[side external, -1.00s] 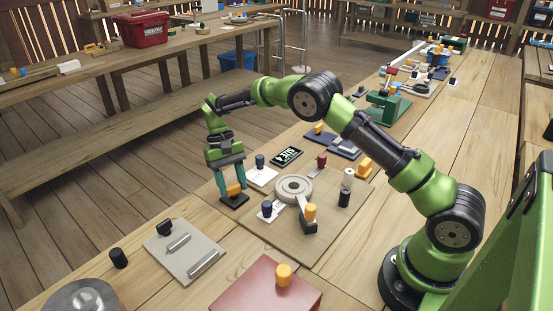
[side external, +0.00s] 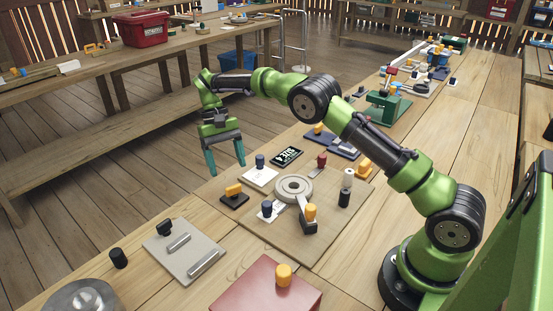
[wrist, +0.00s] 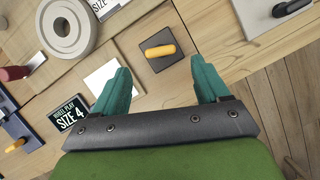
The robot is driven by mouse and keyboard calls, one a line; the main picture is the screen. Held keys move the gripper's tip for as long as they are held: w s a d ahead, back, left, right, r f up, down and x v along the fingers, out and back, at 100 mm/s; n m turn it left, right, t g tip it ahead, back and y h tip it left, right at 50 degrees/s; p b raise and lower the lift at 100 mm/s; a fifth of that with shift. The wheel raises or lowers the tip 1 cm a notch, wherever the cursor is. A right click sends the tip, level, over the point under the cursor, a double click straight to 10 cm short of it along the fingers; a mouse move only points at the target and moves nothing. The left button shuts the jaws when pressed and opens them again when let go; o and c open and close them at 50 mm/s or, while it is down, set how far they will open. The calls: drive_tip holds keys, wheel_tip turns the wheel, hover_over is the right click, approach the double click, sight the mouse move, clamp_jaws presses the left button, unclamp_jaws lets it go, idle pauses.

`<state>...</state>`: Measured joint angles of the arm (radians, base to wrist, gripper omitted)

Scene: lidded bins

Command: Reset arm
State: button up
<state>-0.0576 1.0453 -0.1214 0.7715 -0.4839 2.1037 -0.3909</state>
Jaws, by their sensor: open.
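My gripper (side external: 226,160) is open and empty in the side external view, raised above the far edge of the workbench. Its two teal fingers point down and stand apart. A small dark block with an orange handle (side external: 234,190) rests on the bench below and slightly right of the fingers, clear of them. In the wrist view my gripper (wrist: 162,82) shows both fingers spread, and the dark block with the orange handle (wrist: 160,49) lies beyond the fingertips, between their lines.
A board with a grey ring (side external: 293,187), a white tile (side external: 260,176) and several knobbed pieces lies to the right. A grey plate with bars (side external: 187,250) is at front left. A red box (side external: 262,291) stands at the front. Air around my gripper is free.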

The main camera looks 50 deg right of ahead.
drive_tip(key=shift+w+d+r, duration=0.1)
drive_tip(key=shift+w+r, duration=0.15)
drive_tip(key=shift+r, duration=0.4)
drive_tip(key=shift+s+d+f+t+h, duration=0.15)
drive_tip(key=shift+s+d+f, duration=0.1)
drive_tip(key=shift+d+f, duration=0.2)
drive_tip(key=shift+s+d+f+t+h, duration=0.15)
drive_tip(key=shift+s+d+f, duration=0.15)
drive_tip(key=shift+f, duration=0.2)
drive_tip(key=s+r+t, duration=0.5)
drive_tip(key=s+r, duration=0.3)
drive_tip(key=s, duration=0.5)
drive_tip(key=s+a+r+t+y, duration=0.1)
drive_tip(key=s+r+t, duration=0.4)
drive_tip(key=s, duration=0.9)
drive_tip(key=shift+s+a+r+t, duration=0.3)
drive_tip(key=shift+r+t, duration=0.1)
drive_tip(key=shift+r, duration=1.3)
